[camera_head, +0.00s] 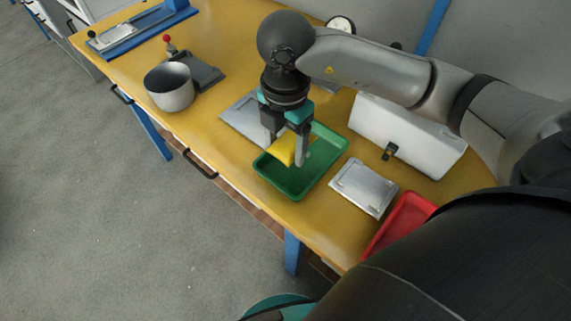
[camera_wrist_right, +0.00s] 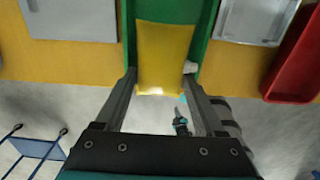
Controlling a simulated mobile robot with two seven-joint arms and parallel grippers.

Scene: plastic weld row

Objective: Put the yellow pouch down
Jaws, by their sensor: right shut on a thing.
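My right gripper (camera_head: 288,152) is shut on the yellow pouch (camera_head: 283,149). The pouch is over the green tray (camera_head: 262,177), and I cannot tell whether it touches the tray floor. In the right wrist view, the yellow pouch (camera_wrist_right: 164,52) spans between the fingers of my right gripper (camera_wrist_right: 163,78), with the green tray (camera_wrist_right: 206,50) behind it. My left gripper is not in view.
A metal plate (camera_head: 364,186) and a red tray (camera_head: 392,226) lie to the right of the green tray. A white case (camera_head: 400,130) stands behind. A grey pot (camera_head: 168,90) stands to the left on the yellow table (camera_head: 215,142).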

